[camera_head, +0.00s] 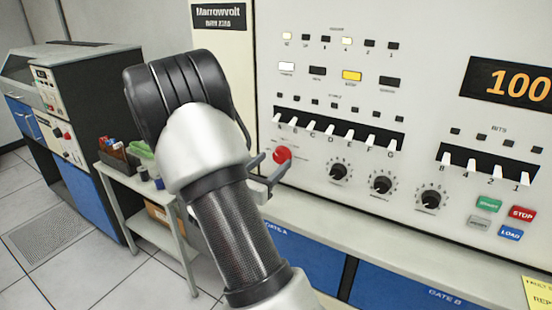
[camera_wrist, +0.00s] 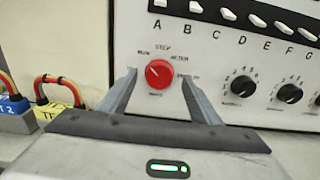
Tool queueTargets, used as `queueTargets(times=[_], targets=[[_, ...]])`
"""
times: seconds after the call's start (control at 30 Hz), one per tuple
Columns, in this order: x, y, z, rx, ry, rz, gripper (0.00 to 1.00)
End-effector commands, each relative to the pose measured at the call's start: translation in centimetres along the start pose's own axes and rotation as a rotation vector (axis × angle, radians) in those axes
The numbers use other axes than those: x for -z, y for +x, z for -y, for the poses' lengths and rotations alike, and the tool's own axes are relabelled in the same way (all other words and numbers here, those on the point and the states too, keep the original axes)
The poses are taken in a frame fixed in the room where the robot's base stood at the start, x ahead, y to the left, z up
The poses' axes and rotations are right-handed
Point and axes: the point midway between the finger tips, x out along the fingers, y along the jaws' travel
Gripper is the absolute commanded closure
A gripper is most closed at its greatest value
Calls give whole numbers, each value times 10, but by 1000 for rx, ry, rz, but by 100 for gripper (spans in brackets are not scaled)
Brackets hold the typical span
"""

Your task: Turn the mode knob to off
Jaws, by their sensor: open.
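The red round mode knob (camera_wrist: 158,74) is on the cream panel, with small labels around it. RUN, STEP and ALTER can be made out; the labels to its right and below are too small to read. A short white mark on the knob points up and to the left. The knob also shows in the head view (camera_head: 282,155), just beyond my fingertips. My gripper (camera_wrist: 159,77) is open, with one grey finger on each side of the knob. Whether the fingers touch it cannot be told. In the head view my gripper (camera_head: 270,170) is partly hidden by my wrist.
White lever switches (camera_wrist: 228,14) stick out of a black slot above the knob. Black dials (camera_wrist: 243,86) are to its right. Red and yellow cable loops (camera_wrist: 60,86) are at the left. A ledge (camera_head: 400,237) runs below the panel. A small cart (camera_head: 150,190) stands left of my arm.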

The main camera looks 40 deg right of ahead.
Motion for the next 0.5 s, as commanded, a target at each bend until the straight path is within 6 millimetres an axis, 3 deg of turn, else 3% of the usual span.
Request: queueTargets(times=[0.2,0.5], targets=[[0,25,0,0,0,0,42],[0,29,0,0,0,0,42]])
